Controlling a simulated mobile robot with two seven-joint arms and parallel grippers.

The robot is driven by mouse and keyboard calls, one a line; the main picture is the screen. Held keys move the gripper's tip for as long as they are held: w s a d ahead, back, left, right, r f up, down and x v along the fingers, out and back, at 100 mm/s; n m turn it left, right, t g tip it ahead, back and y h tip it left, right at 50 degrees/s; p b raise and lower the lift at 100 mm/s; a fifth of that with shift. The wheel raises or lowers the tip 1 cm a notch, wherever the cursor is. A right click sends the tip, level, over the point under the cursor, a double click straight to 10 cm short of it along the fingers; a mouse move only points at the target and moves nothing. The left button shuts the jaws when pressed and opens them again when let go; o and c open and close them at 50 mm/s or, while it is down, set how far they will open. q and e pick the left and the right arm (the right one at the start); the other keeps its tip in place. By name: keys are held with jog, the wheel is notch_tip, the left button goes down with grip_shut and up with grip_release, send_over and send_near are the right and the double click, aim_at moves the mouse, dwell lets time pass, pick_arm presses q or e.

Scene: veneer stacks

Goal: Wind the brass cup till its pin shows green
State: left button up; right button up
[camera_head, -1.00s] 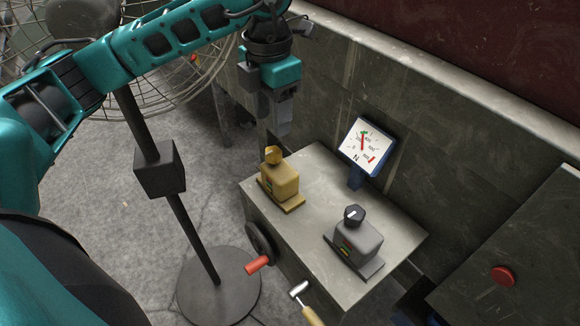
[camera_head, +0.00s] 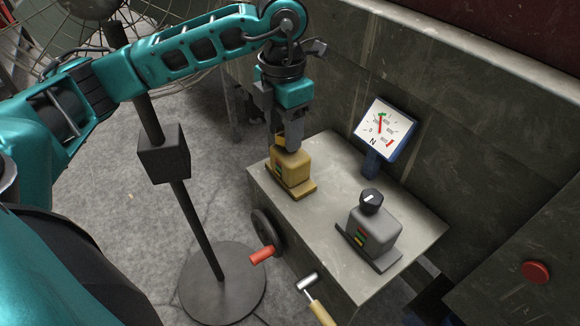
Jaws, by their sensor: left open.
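The brass-coloured unit (camera_head: 291,168) stands upright on the grey bench top, on a flat base of the same colour. Its small top knob is mostly hidden by my left gripper (camera_head: 284,142). The left gripper points down with its fingers around or just beside that knob, and it is open; contact cannot be told. My right gripper is out of view.
A grey unit (camera_head: 375,232) with a black knob stands to the right. A dial gauge (camera_head: 385,128) with a red needle stands behind. A red button (camera_head: 536,271) is at right.

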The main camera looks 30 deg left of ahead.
pick_arm(q)
jog(key=c, duration=0.7)
jog(key=shift+m+b, duration=0.35)
jog(key=shift+m, duration=0.45)
jog(key=shift+m+b, duration=0.65)
jog(key=shift+m, duration=0.75)
jog(key=shift+m, duration=0.5)
jog(key=shift+m+b, duration=0.3)
jog(key=shift+m, duration=0.5)
jog(key=shift+m+b, duration=0.65)
jog(key=shift+m, duration=0.45)
